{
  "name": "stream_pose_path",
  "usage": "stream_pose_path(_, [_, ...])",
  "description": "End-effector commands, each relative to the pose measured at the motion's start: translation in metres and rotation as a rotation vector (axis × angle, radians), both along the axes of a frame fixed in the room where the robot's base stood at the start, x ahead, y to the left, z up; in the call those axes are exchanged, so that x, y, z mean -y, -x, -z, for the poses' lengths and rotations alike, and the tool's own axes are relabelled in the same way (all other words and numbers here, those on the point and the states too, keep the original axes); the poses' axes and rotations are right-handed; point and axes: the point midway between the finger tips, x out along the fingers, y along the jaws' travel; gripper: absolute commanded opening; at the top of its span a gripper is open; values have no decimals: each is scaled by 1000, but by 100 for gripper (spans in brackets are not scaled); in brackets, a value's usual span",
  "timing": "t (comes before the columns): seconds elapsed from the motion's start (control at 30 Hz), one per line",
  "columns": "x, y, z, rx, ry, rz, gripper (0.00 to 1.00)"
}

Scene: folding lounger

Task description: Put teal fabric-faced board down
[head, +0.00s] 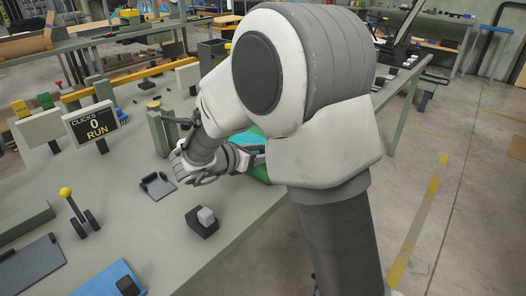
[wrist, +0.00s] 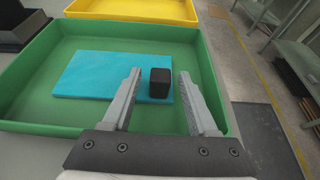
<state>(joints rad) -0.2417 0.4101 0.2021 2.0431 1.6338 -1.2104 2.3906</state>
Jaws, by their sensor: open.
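The teal board (wrist: 95,77) lies flat inside a green tray (wrist: 30,93) in the wrist view. A small black block (wrist: 159,83) stands on the board's right part. My gripper (wrist: 158,75) is open, with its fingers on either side of the black block in the picture and nothing held between them. I cannot tell how high the fingers are above the board. In the head view my arm hides most of the tray, and only a bit of the teal board (head: 247,138) shows.
A yellow tray (wrist: 135,9) stands beyond the green one. Open floor lies right of the table.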

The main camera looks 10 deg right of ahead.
Motion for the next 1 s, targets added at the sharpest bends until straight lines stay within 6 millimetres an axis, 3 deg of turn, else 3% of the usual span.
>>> stream_pose_path(0.53, [-79,56,-41,0,-1,-3,59])
stream_pose_path(0.7, [-89,63,-46,0,0,-1,59])
stream_pose_path(1.0, [-90,65,-46,0,0,1,59])
